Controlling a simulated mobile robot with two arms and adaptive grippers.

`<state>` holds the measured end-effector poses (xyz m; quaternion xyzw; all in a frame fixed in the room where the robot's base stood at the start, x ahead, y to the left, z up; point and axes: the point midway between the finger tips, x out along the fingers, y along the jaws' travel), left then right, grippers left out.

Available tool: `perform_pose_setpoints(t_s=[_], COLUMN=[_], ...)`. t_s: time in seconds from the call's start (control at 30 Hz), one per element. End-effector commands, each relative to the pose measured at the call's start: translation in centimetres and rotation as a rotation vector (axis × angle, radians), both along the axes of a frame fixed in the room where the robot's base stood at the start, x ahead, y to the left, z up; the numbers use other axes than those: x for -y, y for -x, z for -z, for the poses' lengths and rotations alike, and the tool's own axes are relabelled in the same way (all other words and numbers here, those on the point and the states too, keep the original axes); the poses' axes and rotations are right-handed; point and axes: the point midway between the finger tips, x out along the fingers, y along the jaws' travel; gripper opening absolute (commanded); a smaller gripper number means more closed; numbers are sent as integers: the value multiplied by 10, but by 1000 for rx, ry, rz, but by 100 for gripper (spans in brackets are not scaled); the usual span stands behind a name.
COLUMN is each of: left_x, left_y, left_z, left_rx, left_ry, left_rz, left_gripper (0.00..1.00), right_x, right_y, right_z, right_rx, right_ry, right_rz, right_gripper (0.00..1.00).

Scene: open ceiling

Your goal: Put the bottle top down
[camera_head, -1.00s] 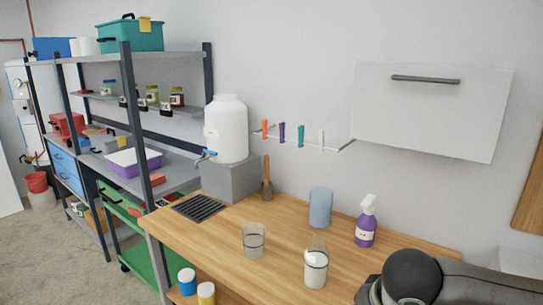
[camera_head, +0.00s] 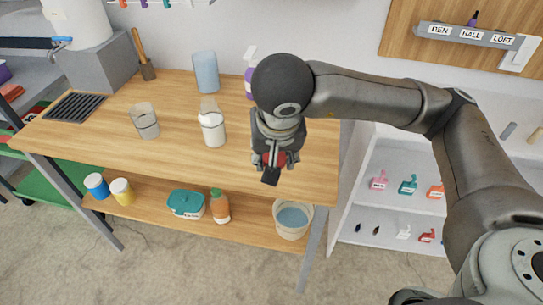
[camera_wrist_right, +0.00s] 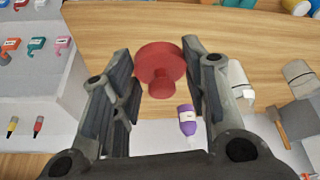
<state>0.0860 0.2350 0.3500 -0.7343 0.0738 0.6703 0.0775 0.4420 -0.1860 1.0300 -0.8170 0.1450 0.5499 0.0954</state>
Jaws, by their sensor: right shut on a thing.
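The bottle top is a red round disc with a knob (camera_wrist_right: 158,66). It sits between the fingers of my right gripper (camera_wrist_right: 166,85) in the right wrist view. My right gripper (camera_head: 271,168) is shut on it, above the front right of the wooden table (camera_head: 180,165). In the head view only a little red of the top shows between the dark fingers. A purple spray bottle (camera_wrist_right: 187,120) stands on the table; in the head view my arm partly covers it. My left gripper is out of view.
On the table stand a glass with a grey band (camera_head: 144,122), a white-filled jar (camera_head: 213,128) and a blue cylinder (camera_head: 205,73). The front right tabletop is clear. The lower shelf holds a teal box (camera_head: 186,204), an orange bottle (camera_head: 220,207) and a bucket (camera_head: 292,219).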

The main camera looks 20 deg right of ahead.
Motion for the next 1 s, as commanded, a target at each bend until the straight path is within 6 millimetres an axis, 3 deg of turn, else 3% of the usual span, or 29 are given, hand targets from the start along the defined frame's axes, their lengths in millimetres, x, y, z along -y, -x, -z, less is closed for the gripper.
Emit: perform_pose_setpoints(t_s=[0.23, 0.37, 0.53, 0.7, 1.0], left_x=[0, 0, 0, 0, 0], left_y=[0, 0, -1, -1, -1], left_z=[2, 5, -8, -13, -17], left_rx=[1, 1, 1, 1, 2], left_ry=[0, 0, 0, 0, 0], left_rz=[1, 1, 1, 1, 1], left_gripper=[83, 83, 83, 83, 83], right_x=[9, 20, 38, 47, 55], right_y=[-15, -39, -79, -103, -122], right_z=[5, 18, 32, 65, 89], right_rx=[-5, -7, -4, -4, 1], right_ry=[-2, -3, 2, 1, 1], right_rz=[53, 53, 53, 48, 47], right_gripper=[20, 20, 20, 20, 20])
